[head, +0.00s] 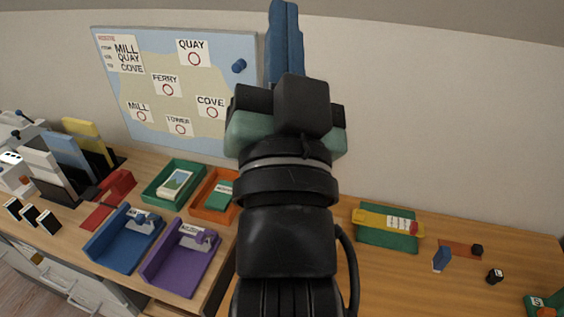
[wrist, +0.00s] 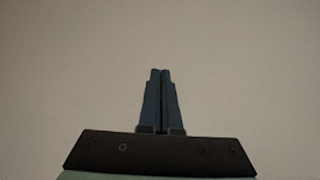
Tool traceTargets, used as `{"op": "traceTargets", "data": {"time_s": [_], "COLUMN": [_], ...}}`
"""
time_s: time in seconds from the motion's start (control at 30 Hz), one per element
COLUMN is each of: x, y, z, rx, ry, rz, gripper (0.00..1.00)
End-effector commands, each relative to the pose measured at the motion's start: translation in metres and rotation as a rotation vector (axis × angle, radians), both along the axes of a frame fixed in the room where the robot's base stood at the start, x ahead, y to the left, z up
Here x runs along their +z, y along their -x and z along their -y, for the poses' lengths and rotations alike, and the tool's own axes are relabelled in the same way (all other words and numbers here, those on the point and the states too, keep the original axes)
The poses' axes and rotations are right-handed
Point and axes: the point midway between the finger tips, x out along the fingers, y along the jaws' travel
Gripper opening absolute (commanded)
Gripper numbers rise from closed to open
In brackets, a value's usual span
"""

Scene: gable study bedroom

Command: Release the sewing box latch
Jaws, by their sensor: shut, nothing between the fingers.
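My gripper (head: 284,10) is raised in front of the bare wall in the head view, its blue fingers pointing up. The two fingers are closed together with nothing between them, as the wrist view (wrist: 160,73) also shows. I cannot make out a sewing box or its latch for certain in either view. My arm covers the middle of the desk in the head view, so anything behind it is hidden.
Green (head: 152,196), orange (head: 198,209), blue (head: 98,245) and purple (head: 152,270) trays fill the desk's left side. A map board (head: 150,60) hangs behind. A yellow bar (head: 372,219) lies on the right, near small blocks. The front right desk (head: 400,290) is clear.

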Motion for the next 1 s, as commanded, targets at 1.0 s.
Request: {"op": "traceTargets", "data": {"time_s": [1.0], "x": [-0.47], "y": [0.035], "z": [0.001], "rx": [0.072], "ry": [-1.278], "rz": [-0.647], "gripper": [0.0]}}
